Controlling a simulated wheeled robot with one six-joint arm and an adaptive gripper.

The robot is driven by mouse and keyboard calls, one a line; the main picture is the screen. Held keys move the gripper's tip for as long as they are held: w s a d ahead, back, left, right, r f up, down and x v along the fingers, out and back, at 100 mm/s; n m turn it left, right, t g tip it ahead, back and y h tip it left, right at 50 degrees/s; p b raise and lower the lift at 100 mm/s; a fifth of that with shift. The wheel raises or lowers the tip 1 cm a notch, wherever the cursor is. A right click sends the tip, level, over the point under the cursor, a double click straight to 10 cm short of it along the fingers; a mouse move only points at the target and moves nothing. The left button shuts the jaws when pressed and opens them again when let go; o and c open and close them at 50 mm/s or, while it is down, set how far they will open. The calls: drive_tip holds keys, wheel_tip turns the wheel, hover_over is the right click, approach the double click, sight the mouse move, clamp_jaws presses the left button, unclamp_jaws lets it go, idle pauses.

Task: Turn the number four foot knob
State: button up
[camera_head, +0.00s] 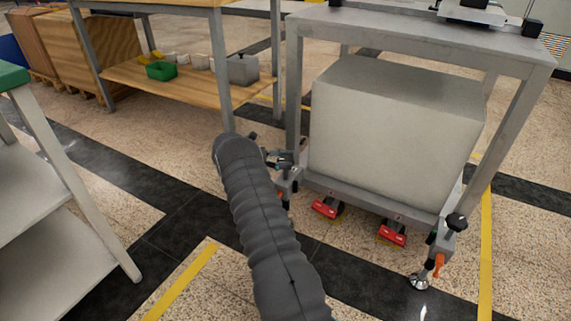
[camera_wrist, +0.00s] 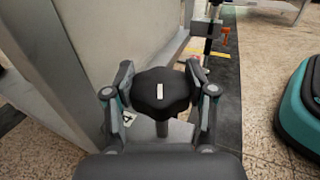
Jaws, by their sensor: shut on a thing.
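The foot knob is a black lobed knob (camera_wrist: 162,90) with a white mark on top, on an upright stem, in the middle of the wrist view. A label that looks like a 4 is partly visible on the bracket (camera_wrist: 128,118) below it. My gripper (camera_wrist: 160,88) is shut on the knob, one finger on each side. In the head view my gripper (camera_head: 285,158) is at the frame's left front leg, and my arm hides most of that knob. Another black foot knob (camera_head: 456,221) stands at the frame's right front corner, above an orange lever (camera_head: 438,264) and a metal foot.
The grey metal frame (camera_head: 297,90) holds a large pale block (camera_head: 395,130). Red parts (camera_head: 325,207) sit under its lower beam. A wooden-shelved bench (camera_head: 190,85) stands behind, a white-shelved table (camera_head: 60,190) at left. A teal rounded object (camera_wrist: 300,110) is on the floor at right in the wrist view.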

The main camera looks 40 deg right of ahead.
idle(0.6)
drive_tip(key=o, duration=1.2)
drive_tip(key=shift+c, duration=0.2)
drive_tip(key=shift+r, duration=0.15)
wheel_tip(320, 180, up, 10)
drive_tip(key=shift+f, duration=0.1)
